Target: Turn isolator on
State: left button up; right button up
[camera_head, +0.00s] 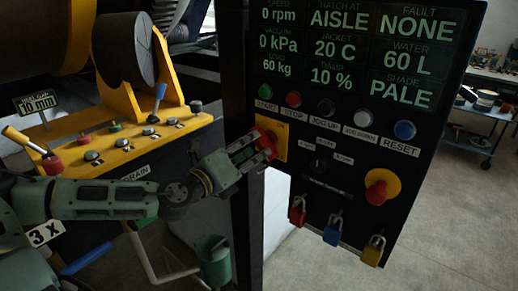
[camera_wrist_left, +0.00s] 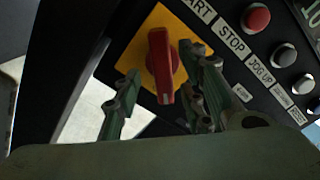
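The isolator is a red rotary handle on a yellow plate (camera_head: 279,148), at the left edge of a black control panel, below the START button. In the left wrist view its red handle (camera_wrist_left: 160,62) stands upright in the picture on the yellow square. My left gripper (camera_head: 258,150) is at the isolator and hides part of it in the head view. In the left wrist view its fingers (camera_wrist_left: 162,102) are open, one on each side of the handle's lower end, with gaps visible. I cannot tell how deep they reach. My right gripper is not in view.
The black panel carries a green-text display (camera_head: 345,50), a row of buttons, a red emergency knob (camera_head: 377,192) and hanging red, blue and yellow padlocks (camera_head: 331,232). A yellow machine with levers (camera_head: 120,145) stands at left. Open floor lies to the right.

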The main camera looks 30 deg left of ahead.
aim_at(259, 146)
pick_arm(q)
jog(key=shift+w+d+r, duration=0.15)
jog(key=shift+w, duration=0.25)
jog(key=shift+w+a+r+p, duration=0.25)
jog(key=shift+w+p, duration=0.1)
jog(key=shift+p, duration=0.2)
jog(key=shift+w+d+f+p, duration=0.1)
jog(key=shift+w+f+p, duration=0.05)
jog(key=shift+w+p, duration=0.35)
jog(key=shift+w+d+f, duration=0.15)
jog(key=shift+w+d, duration=0.1)
jog(key=shift+w, duration=0.15)
jog(key=shift+c, duration=0.3)
grip_shut()
